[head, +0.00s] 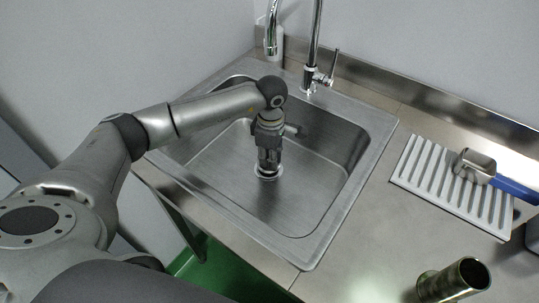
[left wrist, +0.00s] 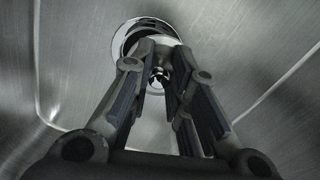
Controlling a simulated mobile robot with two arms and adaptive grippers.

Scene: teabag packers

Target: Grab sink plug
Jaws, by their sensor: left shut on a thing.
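The sink plug (left wrist: 159,75) shows as a small shiny chrome piece between my fingers in the left wrist view. The round chrome drain (left wrist: 128,32) lies around and behind it on the basin floor. My left gripper (head: 267,169) points straight down into the sink (head: 310,205), right over the drain, and is shut on the plug. It also shows in the left wrist view (left wrist: 160,68), its fingers partly covering the plug and the drain. Whether the plug is seated in the drain or lifted, I cannot tell. My right gripper is not in view.
A chrome tap (head: 313,60) stands behind the sink. To the right are a white ribbed drying rack (head: 425,172), a metal scoop (head: 476,164) with a blue handle and a brass-coloured cylinder (head: 452,283). The sink walls surround my gripper; the basin is otherwise empty.

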